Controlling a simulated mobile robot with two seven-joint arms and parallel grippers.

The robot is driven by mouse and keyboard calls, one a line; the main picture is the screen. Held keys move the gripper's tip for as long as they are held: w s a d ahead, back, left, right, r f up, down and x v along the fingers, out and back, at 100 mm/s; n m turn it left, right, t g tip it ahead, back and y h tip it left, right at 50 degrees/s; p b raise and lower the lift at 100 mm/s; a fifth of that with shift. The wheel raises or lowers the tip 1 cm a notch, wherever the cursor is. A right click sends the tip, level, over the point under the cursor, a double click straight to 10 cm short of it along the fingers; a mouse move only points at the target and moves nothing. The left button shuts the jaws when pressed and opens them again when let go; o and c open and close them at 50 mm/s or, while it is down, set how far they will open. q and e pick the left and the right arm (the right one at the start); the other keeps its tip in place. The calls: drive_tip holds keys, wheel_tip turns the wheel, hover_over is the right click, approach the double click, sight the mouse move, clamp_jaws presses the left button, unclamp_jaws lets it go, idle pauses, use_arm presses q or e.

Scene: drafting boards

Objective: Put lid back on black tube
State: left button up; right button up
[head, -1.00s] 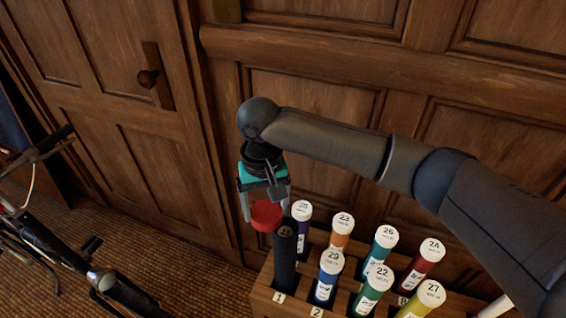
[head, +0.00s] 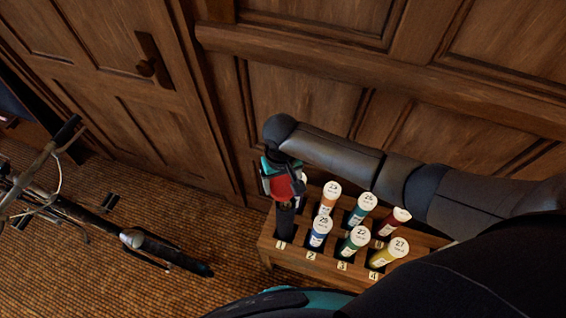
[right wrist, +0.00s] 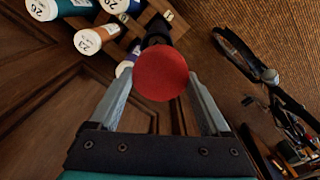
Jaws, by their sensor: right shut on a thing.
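The red lid (head: 283,187) is a round cap at the top of the black tube (head: 285,224), which stands upright in slot 1 of the wooden rack. My right gripper (head: 284,193) is above the tube and shut on the lid. In the right wrist view the red lid (right wrist: 161,75) fills the space between the two fingers, and a bit of the black tube (right wrist: 157,32) shows behind it. The lid hides the tube's mouth, so I cannot tell whether it is seated or just above the rim. My left gripper is out of view.
The wooden rack (head: 300,268) holds several other tubes with white numbered caps, close to the black tube on its right. Wood panelling (head: 300,95) rises behind the rack. A bicycle (head: 125,235) is at the left, with open woven floor between.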

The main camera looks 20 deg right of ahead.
sight(285, 187)
drive_tip(key=shift+s+d+r+p, duration=0.1)
drive_tip(key=shift+s+d+p, duration=0.25)
drive_tip(key=shift+p, duration=0.2)
wheel_tip(285, 187, down, 4)
drive_tip(key=b, duration=0.5)
drive_tip(key=shift+f+b, duration=0.35)
drive_tip(key=shift+f, duration=0.05)
drive_tip(key=shift+f+b, duration=0.4)
drive_tip(key=shift+f, duration=0.4)
drive_tip(key=shift+p, duration=0.75)
drive_tip(key=shift+f, duration=0.2)
idle(0.8)
drive_tip(key=shift+s+p, duration=0.1)
drive_tip(key=shift+p, duration=0.4)
idle(0.5)
